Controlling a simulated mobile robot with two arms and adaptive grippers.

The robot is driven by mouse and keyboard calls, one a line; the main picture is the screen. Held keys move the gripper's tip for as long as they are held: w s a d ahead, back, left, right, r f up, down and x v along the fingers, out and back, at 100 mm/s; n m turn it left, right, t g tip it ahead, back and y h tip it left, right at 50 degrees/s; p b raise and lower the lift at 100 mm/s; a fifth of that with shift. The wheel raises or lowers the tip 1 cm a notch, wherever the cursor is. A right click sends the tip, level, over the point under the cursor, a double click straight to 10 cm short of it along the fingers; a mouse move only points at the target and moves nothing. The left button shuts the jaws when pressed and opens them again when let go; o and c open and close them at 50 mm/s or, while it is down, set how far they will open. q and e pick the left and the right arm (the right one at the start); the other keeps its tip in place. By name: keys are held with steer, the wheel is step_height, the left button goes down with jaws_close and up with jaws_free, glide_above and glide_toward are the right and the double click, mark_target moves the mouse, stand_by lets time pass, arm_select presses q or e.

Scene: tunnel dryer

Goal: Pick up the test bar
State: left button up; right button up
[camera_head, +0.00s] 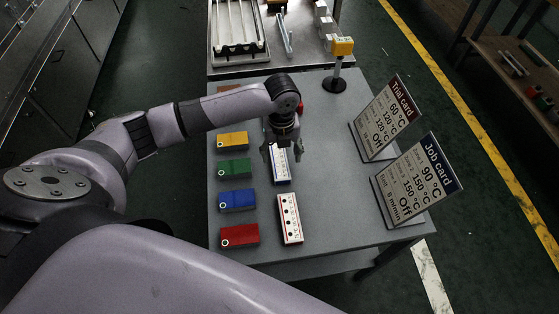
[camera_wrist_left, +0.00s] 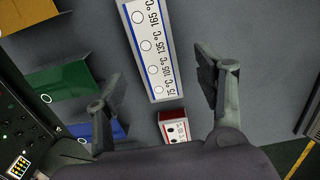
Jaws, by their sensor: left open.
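No label names the test bar, so I cannot tell which piece it is. A white strip with blue edges (camera_head: 281,175) lies on the grey table, partly hidden by my left gripper (camera_head: 282,150). In the left wrist view this strip (camera_wrist_left: 150,50) shows temperature marks and pale circles. It lies between and beyond the open, empty fingers of the left gripper (camera_wrist_left: 158,68). A white strip with red edges and black dots (camera_head: 290,218) lies nearer; its end (camera_wrist_left: 174,126) shows in the wrist view. A slim metal bar (camera_head: 284,36) lies on the back table. My right gripper is not seen.
Yellow (camera_head: 232,140), green (camera_head: 234,169), blue (camera_head: 237,200) and red (camera_head: 239,236) blocks line the table's left side. A trial card (camera_head: 386,117) and a job card (camera_head: 415,182) stand at right. A yellow-topped stand (camera_head: 342,47) is at the back.

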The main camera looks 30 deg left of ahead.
mark_target(280, 161)
arm_select(q)
steer(key=f, duration=0.4)
steer(key=shift+a, duration=0.25)
steer(key=shift+c, duration=0.4)
steer(key=c, duration=1.2)
